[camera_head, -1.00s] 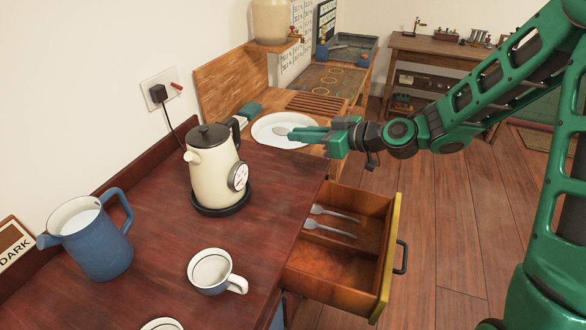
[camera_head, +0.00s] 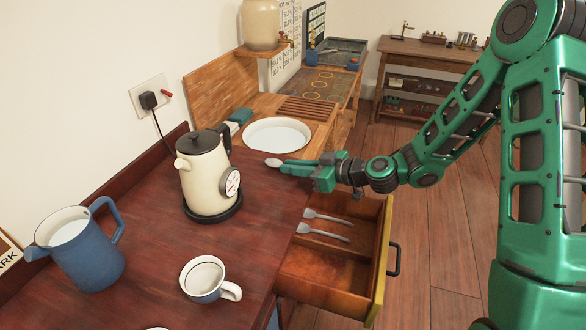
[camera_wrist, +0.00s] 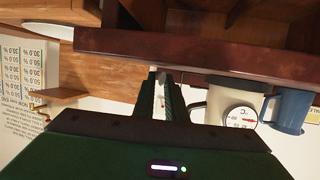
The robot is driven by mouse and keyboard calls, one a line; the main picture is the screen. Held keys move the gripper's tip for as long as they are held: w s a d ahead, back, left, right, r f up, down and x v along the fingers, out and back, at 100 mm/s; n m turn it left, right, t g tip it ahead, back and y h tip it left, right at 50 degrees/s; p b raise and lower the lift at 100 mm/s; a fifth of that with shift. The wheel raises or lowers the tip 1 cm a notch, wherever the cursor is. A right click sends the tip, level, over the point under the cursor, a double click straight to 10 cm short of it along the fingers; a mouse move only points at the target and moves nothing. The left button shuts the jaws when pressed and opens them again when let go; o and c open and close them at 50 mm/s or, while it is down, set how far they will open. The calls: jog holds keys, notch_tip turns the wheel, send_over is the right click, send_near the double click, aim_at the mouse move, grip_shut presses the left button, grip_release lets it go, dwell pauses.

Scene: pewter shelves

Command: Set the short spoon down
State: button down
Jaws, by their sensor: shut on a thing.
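The short spoon (camera_head: 274,162) sticks out to the left from the fingertips of my gripper (camera_head: 290,167), its pale bowl showing and its handle mostly hidden by the fingers. My gripper is shut on it, over the far right part of the dark red counter (camera_head: 262,190), between the kettle and the white basin. I cannot tell whether the spoon touches the counter.
The cream kettle (camera_head: 206,172), blue jug (camera_head: 76,245) and cup (camera_head: 206,278) stand on the counter. A white basin (camera_head: 277,135) is behind. The counter between kettle and drawer is clear.

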jog(key=shift+f, duration=0.25)
jog(key=shift+f, duration=0.15)
jog(key=c, duration=1.8)
grip_release()
jog(key=v, duration=1.1)
